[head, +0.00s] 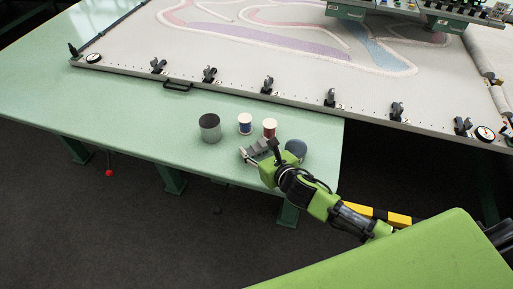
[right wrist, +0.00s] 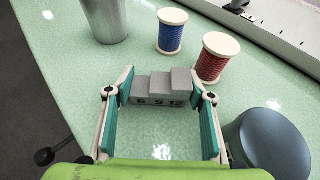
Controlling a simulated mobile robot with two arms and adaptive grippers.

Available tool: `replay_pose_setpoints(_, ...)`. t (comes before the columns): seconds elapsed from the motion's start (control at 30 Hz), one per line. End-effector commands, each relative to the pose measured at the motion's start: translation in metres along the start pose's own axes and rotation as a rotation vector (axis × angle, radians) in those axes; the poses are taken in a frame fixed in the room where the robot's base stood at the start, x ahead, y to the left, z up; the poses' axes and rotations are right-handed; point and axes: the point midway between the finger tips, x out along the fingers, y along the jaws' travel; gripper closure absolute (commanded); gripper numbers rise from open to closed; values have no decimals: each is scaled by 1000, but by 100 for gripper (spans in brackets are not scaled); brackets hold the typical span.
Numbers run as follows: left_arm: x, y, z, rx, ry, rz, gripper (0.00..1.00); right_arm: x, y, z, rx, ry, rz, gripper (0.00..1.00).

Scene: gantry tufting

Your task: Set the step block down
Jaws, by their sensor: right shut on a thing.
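The step block (right wrist: 165,86) is a small grey stair-shaped piece with the numbers 6, 9 and 12 on its face. In the right wrist view it sits between the two fingertips of my right gripper (right wrist: 163,98), which is shut on it. In the head view, the block (head: 259,146) is partly hidden by my right gripper (head: 256,154), over the green table near its front edge. The block looks level; I cannot tell whether its underside touches the table. My left gripper is not in view.
A blue spool (head: 245,124) and a red spool (head: 269,128) stand just behind the block. A grey metal cup (head: 210,128) stands to the left. A dark blue round object (head: 296,149) is close on the right. The tufting frame (head: 250,90) lies behind. Green tabletop (head: 120,110) is clear farther left.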

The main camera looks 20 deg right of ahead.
Motion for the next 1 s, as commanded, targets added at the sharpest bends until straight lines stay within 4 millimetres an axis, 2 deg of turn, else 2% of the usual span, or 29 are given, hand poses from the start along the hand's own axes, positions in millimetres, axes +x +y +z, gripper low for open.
replay_pose_setpoints(0.23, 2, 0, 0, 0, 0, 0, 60, 1, 0, -1, -1, -2, 0, 81)
replay_pose_setpoints(0.27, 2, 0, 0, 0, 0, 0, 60, 1, 0, -3, 0, 0, 0, 48)
replay_pose_setpoints(0.3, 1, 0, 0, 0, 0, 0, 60, 1, 0, -2, 0, 0, 0, 44)
replay_pose_setpoints(0.73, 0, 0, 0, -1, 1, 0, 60, -5, 0, 0, -1, 0, 0, 44)
replay_pose_setpoints(0.87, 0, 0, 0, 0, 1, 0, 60, -23, 0, 0, -2, 0, 1, 44)
replay_pose_setpoints(1.0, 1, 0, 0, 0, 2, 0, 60, -51, 0, -1, -3, 2, 1, 44)
